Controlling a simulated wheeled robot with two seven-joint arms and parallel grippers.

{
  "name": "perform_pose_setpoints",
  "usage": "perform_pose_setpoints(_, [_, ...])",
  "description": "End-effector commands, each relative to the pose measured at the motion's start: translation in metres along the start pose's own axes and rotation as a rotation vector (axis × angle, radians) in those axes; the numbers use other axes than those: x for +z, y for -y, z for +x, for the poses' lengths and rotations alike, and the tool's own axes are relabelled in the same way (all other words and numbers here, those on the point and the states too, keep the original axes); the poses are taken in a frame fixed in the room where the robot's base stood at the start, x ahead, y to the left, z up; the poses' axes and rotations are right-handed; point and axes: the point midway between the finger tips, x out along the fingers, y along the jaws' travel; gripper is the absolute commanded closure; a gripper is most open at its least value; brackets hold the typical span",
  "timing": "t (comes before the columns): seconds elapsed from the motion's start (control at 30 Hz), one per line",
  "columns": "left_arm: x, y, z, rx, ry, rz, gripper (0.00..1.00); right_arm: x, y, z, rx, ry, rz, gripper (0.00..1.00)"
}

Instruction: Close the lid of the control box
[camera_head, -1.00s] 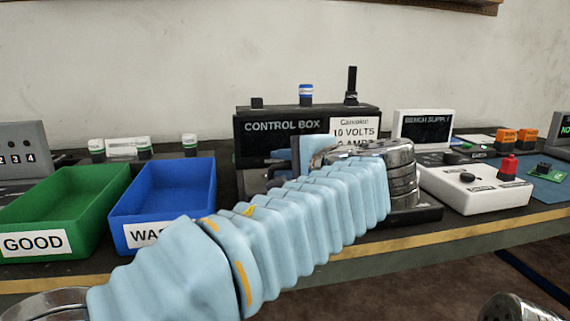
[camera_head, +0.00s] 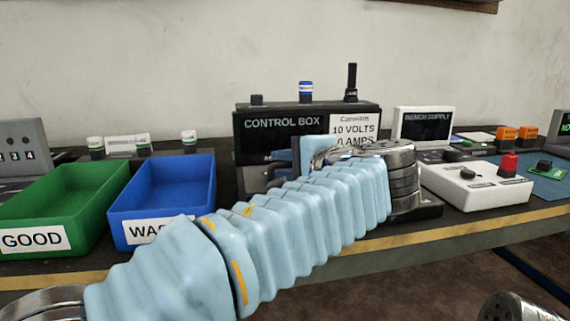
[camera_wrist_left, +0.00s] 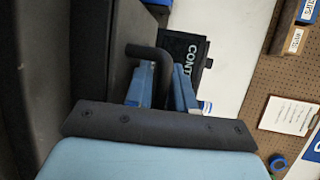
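The black control box (camera_head: 283,123) stands at the back middle of the bench, with a white caution label on its front right. My left arm, in a light blue sleeve, reaches across in front of it and hides its lower part. In the left wrist view, a bent black bar handle (camera_wrist_left: 153,54) runs between the two blue fingers of my left gripper (camera_wrist_left: 162,88). The handle nearly fills the gap, but I cannot tell whether the fingers press on it. The box's lettered face (camera_wrist_left: 187,50) shows behind. The lid is mostly hidden in the head view. My right gripper is out of view.
A green bin (camera_head: 111,202) and a blue bin (camera_head: 205,200) stand left of the box, close to my arm. A white unit with a red knob (camera_head: 480,194) and a bench supply (camera_head: 423,125) stand to the right. The bench's yellow-striped edge (camera_head: 460,232) runs along the front.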

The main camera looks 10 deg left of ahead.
Motion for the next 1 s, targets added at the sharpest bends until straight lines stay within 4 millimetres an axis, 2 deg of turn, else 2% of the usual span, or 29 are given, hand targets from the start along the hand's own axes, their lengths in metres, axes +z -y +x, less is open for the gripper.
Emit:
perform_pose_setpoints(0.17, [0.000,0.000,-0.002,-0.001,-0.001,0.000,0.77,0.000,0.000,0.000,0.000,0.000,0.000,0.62])
perform_pose_setpoints(0.27, [-0.001,0.000,-0.011,-0.001,-0.002,0.000,0.77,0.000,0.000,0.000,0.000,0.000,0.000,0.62])
perform_pose_setpoints(0.7, [-0.001,0.001,-0.112,-0.001,-0.003,0.001,0.77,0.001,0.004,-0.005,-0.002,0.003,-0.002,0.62])
perform_pose_setpoints(0.83, [-0.001,0.001,-0.129,-0.001,-0.002,0.001,0.77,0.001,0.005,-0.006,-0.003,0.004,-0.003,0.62])
perform_pose_setpoints(1.0, [0.000,0.000,-0.138,0.000,0.001,0.000,0.77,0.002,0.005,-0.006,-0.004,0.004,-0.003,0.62])
